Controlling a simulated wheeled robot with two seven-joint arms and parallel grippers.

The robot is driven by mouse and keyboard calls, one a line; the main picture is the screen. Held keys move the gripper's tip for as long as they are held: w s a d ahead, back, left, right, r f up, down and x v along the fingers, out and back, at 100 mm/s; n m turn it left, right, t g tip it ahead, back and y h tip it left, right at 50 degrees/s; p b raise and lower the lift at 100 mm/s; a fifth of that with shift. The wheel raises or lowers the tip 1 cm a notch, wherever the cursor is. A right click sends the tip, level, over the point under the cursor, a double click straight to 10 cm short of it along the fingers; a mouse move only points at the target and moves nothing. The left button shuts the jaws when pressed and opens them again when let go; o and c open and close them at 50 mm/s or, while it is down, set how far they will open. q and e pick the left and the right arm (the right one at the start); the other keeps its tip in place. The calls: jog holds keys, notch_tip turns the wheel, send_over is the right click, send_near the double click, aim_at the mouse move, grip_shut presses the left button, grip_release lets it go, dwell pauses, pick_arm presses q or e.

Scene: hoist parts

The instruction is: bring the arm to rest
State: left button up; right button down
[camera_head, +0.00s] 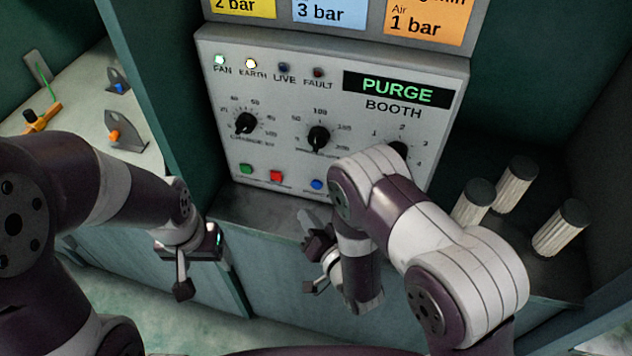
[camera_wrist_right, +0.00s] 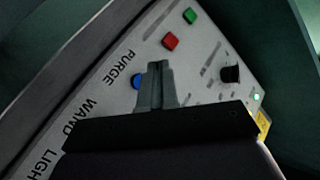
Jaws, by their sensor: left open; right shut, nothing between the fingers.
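My left gripper (camera_head: 183,288) hangs at the left of the head view, in front of the cabinet front, fingers pointing down. It is open and nothing shows in it. My right arm reaches across the right half of the head view. Its gripper (camera_head: 310,220) is in front of the lower edge of the control panel (camera_head: 290,135). In the right wrist view the right gripper (camera_wrist_right: 157,72) is shut and empty, its fingertips in front of the panel near the blue button (camera_wrist_right: 137,82). From this view I cannot tell whether they touch the panel.
The panel has black knobs (camera_head: 246,123), a green button (camera_head: 246,169), a red button (camera_head: 277,177) and a lit PURGE display (camera_head: 397,90). White cylinders with dark caps (camera_head: 562,228) stand at the right. A shelf (camera_head: 150,80) with small orange and blue parts is at the left.

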jog(key=w+d, duration=0.1)
jog(key=w+r+g+h, duration=0.1)
jog(key=w+d+h, duration=0.1)
jog(key=shift+d+r+g+p, duration=0.3)
jog(key=shift+d+g+p, duration=0.05)
jog(key=shift+g, duration=0.05)
jog(key=s+d+r+n+g+h, duration=0.1)
jog(key=s+d+r+g+h, duration=0.15)
jog(key=d+g+h, duration=0.4)
jog(key=s+d+r+g, duration=0.2)
jog(key=s+d+r, duration=0.1)
jog(key=s, duration=0.4)
jog(key=s+d+r+n+g+y+p, duration=0.1)
jog(key=s+d+r+g, duration=0.2)
jog(key=s+d+r, duration=0.1)
jog(key=s+d, duration=0.1)
jog(key=s, duration=0.1)
jog(key=shift+s+d+p, duration=0.3)
jog(key=shift+s+d, duration=0.1)
jog(key=shift+r, duration=0.1)
dwell(1.3)
